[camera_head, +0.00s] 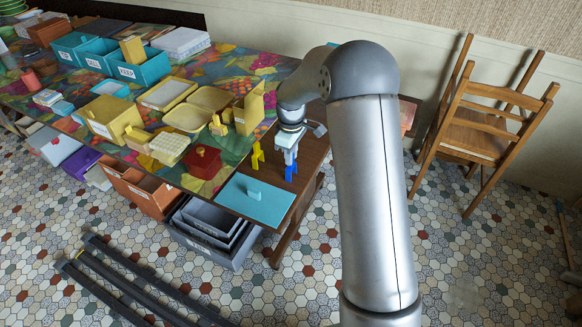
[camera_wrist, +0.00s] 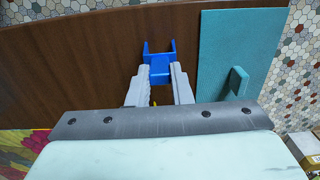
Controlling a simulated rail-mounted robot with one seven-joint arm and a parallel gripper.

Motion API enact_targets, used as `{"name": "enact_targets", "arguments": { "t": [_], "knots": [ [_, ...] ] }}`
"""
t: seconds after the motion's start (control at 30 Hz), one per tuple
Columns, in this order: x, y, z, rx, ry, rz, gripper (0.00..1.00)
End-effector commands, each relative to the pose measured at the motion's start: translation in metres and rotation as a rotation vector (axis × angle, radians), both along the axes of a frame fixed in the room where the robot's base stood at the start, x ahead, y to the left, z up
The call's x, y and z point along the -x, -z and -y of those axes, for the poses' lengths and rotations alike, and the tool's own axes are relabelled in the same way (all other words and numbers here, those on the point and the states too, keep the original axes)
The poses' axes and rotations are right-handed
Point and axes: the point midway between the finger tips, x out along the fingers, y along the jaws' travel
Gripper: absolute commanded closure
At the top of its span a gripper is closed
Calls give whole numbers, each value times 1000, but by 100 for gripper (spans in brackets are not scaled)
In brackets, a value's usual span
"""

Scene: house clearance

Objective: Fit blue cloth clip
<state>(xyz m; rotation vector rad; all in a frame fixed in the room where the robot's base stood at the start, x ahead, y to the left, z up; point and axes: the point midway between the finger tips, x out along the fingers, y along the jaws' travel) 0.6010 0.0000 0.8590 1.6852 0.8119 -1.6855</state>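The blue cloth clip (camera_head: 291,172) is a small H-shaped piece with two prongs. It is below my gripper (camera_head: 289,153), over the bare brown wooden end of the table (camera_head: 310,158). In the wrist view, the blue clip (camera_wrist: 159,63) sits between the grey fingertips of my gripper (camera_wrist: 160,78), which appear shut on its near part; its prongs stick out beyond them. I cannot tell whether the clip touches the wood. A similar yellow clip (camera_head: 257,155) stands to the left, near the edge of the patterned cloth (camera_head: 222,64).
A teal board with a small upright tab (camera_head: 254,200) lies at the table's front corner, close to the clip. Yellow trays and boxes (camera_head: 116,116) and a dark red lidded piece (camera_head: 201,162) stand left. A wooden chair (camera_head: 483,125) is at right. Grey crates (camera_head: 215,235) are below.

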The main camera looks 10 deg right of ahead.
Motion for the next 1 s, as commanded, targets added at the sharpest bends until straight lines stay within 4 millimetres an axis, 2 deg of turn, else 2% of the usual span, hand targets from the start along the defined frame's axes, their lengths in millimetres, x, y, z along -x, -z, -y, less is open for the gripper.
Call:
{"name": "enact_targets", "arguments": {
  "t": [0.37, 1.0],
  "knots": [
    [0, -6, 0, 0, 0, 1, 100],
    [0, -57, 0, 0, 0, 1, 100]
  ]
}}
